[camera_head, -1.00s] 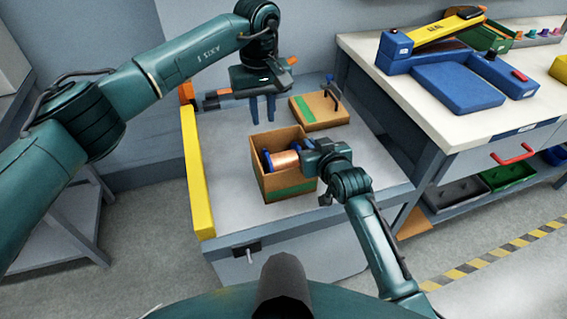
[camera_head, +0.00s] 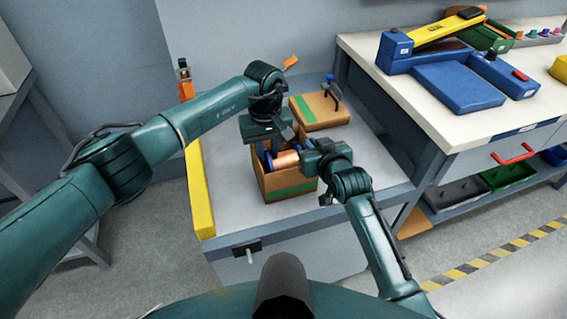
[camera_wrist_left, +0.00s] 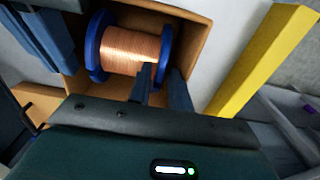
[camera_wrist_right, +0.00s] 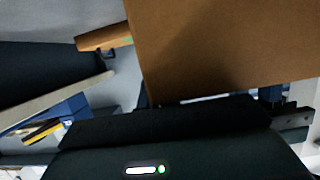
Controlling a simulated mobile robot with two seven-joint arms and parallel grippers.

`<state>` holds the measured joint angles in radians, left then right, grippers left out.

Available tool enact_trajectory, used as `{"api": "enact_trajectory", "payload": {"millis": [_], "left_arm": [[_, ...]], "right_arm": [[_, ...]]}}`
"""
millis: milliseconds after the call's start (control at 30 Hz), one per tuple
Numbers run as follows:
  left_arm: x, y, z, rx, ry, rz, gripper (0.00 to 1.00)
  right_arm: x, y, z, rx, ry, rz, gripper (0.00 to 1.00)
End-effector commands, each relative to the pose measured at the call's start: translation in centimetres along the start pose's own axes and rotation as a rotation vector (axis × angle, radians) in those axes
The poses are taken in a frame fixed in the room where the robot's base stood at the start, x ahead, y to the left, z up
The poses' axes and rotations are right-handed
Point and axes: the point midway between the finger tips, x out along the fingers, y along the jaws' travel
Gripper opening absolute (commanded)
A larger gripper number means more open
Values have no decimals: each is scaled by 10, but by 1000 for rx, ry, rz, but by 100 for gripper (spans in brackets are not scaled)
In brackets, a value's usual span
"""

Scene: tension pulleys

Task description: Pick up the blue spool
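The blue spool, with blue end discs and copper-coloured wire (camera_head: 285,160), lies on its side in an open cardboard box (camera_head: 290,186). It shows clearly in the left wrist view (camera_wrist_left: 136,50). My left gripper (camera_head: 264,150) is over the left part of the box, pointing down. Its two fingers (camera_wrist_left: 163,82) are apart beside the spool's disc in the left wrist view; I cannot tell whether they touch it. My right gripper (camera_head: 312,151) is at the box's right side. In the right wrist view the box wall (camera_wrist_right: 220,45) hides its fingertips.
The box stands on a grey table with a yellow edge bar (camera_head: 200,195) at the left. Another cardboard box (camera_head: 319,110) sits behind it. A workbench (camera_head: 450,120) with blue equipment stands at the right. The table's front left is clear.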

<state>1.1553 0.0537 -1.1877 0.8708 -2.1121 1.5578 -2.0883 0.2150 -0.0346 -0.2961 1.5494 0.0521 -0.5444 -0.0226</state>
Motion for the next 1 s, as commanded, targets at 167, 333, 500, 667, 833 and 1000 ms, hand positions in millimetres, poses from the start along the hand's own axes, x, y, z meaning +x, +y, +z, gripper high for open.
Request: {"api": "enact_trajectory", "payload": {"millis": [167, 333, 500, 667, 833, 1000], "left_arm": [[0, 0, 0, 0, 1, 0, 17], [-1, 0, 0, -1, 1, 0, 3], [-1, 0, 0, -1, 1, 0, 0], [-1, 0, 0, -1, 1, 0, 0], [-1, 0, 0, -1, 1, 0, 0], [-1, 0, -1, -1, 1, 0, 0]], "right_arm": [[0, 0, 0, 0, -1, 0, 0], [0, 0, 0, 0, -1, 0, 0], [0, 0, 0, 0, -1, 0, 0], [0, 0, 0, 0, -1, 0, 0], [0, 0, 0, 0, -1, 0, 0], [0, 0, 0, 0, -1, 0, 0]]}}
